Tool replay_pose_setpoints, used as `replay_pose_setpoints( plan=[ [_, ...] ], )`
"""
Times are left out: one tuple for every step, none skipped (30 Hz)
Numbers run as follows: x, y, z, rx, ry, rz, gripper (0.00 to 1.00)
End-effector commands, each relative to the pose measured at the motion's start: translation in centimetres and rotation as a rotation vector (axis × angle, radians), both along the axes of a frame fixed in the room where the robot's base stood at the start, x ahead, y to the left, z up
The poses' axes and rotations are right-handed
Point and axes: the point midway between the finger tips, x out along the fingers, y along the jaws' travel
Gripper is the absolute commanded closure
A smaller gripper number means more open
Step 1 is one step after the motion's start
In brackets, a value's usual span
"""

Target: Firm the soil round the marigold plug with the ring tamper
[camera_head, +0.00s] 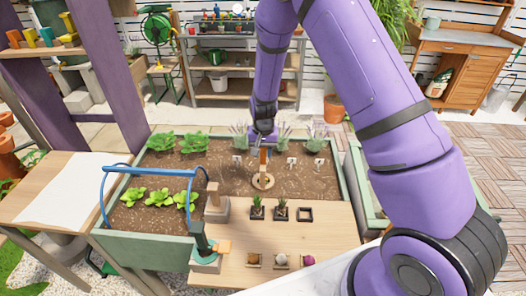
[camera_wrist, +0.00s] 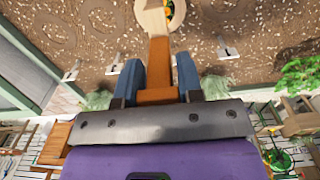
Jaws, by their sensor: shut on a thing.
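The ring tamper has a flat pale wooden ring (camera_head: 263,182) and an orange-brown handle (camera_wrist: 158,62). My gripper (camera_head: 264,142) is shut on the handle, with a blue finger on each side of it in the wrist view. The ring is low over the bed's brown soil (camera_head: 225,177); I cannot tell whether it touches. A small green and orange plant, apparently the marigold plug (camera_wrist: 169,11), shows inside the ring at the wrist view's top edge. The ring appears around it, but its far side is cut off. In the head view the plug is not clear.
White labels (camera_head: 292,161) and lavender-like plants (camera_head: 318,135) stand behind the ring. A wooden board (camera_head: 330,232) in front holds small pots and trays (camera_head: 281,213).

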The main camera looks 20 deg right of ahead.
Motion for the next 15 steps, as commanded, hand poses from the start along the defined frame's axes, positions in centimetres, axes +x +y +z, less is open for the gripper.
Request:
replay_pose_setpoints(
  plan=[
    [0.0, 0.0, 0.3, 0.0, 0.0, 0.0, 0.9],
    [0.0, 0.0, 0.6, 0.0, 0.0, 0.0, 0.9],
    [0.0, 0.0, 0.9, 0.001, -0.001, 0.0, 0.9],
    [0.0, 0.0, 1.1, 0.001, -0.001, 0.0, 0.9],
    [0.0, 0.0, 1.3, 0.0, -0.002, 0.0, 0.9],
    [0.1, 0.0, 1.6, 0.0, -0.002, 0.0, 0.9],
    [0.1, 0.0, 1.8, 0.0, -0.003, 0.0, 0.9],
    [0.1, 0.0, 2.0, 0.001, -0.004, -0.001, 0.9],
    [0.1, 0.0, 2.3, 0.001, -0.004, -0.001, 0.9],
    [0.1, 0.0, 2.5, 0.001, -0.004, -0.001, 0.9],
    [0.1, 0.0, 2.7, 0.001, -0.004, -0.001, 0.9],
    [0.1, 0.0, 3.0, 0.001, -0.004, -0.001, 0.9],
    [0.1, 0.0, 3.2, 0.001, -0.004, -0.001, 0.9],
    [0.1, 0.0, 3.4, 0.0, -0.004, -0.001, 0.9],
    [0.1, 0.0, 3.7, 0.001, -0.005, -0.001, 0.9]
  ],
)
